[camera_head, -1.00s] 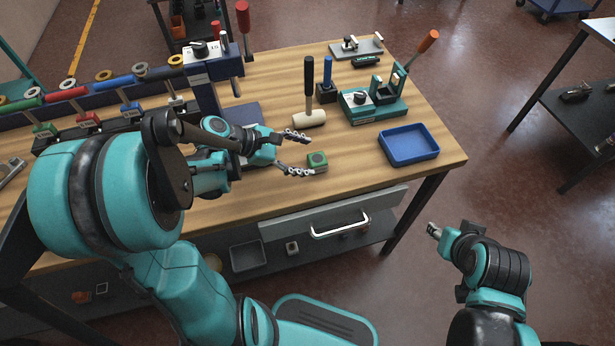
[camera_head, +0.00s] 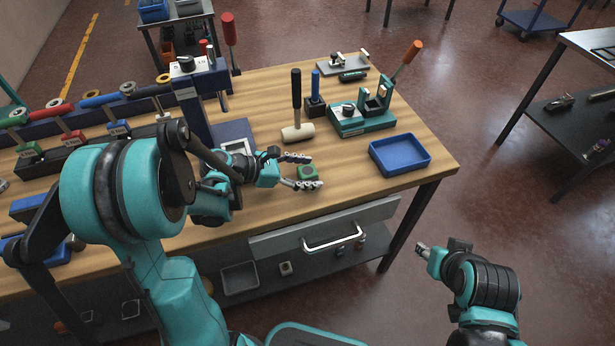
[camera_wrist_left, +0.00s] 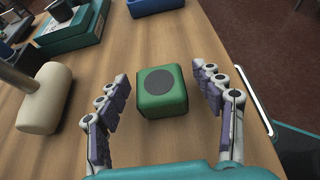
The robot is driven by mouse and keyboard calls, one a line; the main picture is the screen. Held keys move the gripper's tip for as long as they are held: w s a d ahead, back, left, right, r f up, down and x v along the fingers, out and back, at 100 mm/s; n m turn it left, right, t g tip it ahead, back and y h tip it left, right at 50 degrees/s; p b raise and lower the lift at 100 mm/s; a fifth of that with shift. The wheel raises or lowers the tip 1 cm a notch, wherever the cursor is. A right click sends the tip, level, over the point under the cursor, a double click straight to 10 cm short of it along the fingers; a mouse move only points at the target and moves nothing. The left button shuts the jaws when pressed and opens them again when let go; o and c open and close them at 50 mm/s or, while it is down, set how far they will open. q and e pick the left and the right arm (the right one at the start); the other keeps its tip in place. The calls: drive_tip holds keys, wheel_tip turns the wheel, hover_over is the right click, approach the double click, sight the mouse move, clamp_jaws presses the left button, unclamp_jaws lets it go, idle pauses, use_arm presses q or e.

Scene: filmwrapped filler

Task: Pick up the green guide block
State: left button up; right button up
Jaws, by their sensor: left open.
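The green guide block (camera_head: 307,173) is a small cube with a dark round spot on top, lying on the wooden workbench (camera_head: 405,200). In the left wrist view the block (camera_wrist_left: 162,97) sits between the two open fingers, with a gap on each side. My left gripper (camera_head: 305,172) is open and low over the bench, its fingertips beside the block; it also shows in the left wrist view (camera_wrist_left: 163,84). My right gripper (camera_head: 421,250) is in front of the bench, away from the block; its fingers are too small to read.
A mallet (camera_head: 297,132) stands behind the block, also close at the left in the wrist view (camera_wrist_left: 45,98). A blue tray (camera_head: 399,171) lies to the right, a green fixture (camera_head: 362,126) behind. The drawer handle (camera_head: 333,243) juts from the front. Bare wood lies around the block.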

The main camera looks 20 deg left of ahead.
use_arm(q)
drive_tip(key=c, duration=1.4)
drive_tip(key=shift+r, duration=0.1)
drive_tip(key=shift+c, duration=0.2)
